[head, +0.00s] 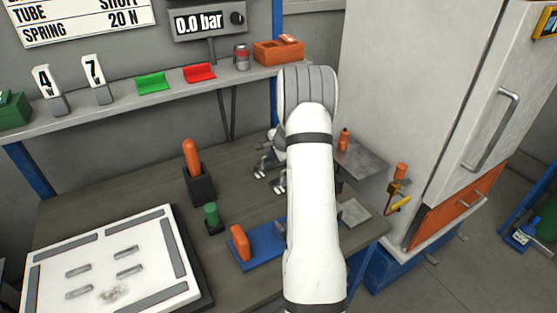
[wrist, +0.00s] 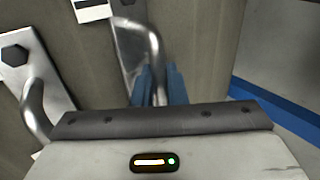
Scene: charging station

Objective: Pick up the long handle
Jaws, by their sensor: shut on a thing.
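My gripper (wrist: 160,84) has its two blue fingers closed on either side of a bent metal handle (wrist: 155,48) in the wrist view. The handle rises from a flat metal plate and its upper bend shows beyond the fingertips. A second bent metal handle (wrist: 33,108), on a plate with a dark hex mark, stands to the left, apart from the fingers. In the head view, several metal pieces (head: 264,166) show on the workbench left of my white arm, which hides the gripper. I cannot tell from size which handle is the longer one.
The workbench (head: 145,195) carries an orange-handled tool in a black block (head: 199,186), a green knob (head: 212,214), a blue base with an orange block (head: 264,248) and a white panel (head: 90,262). A tall grey cabinet (head: 425,90) stands at the right.

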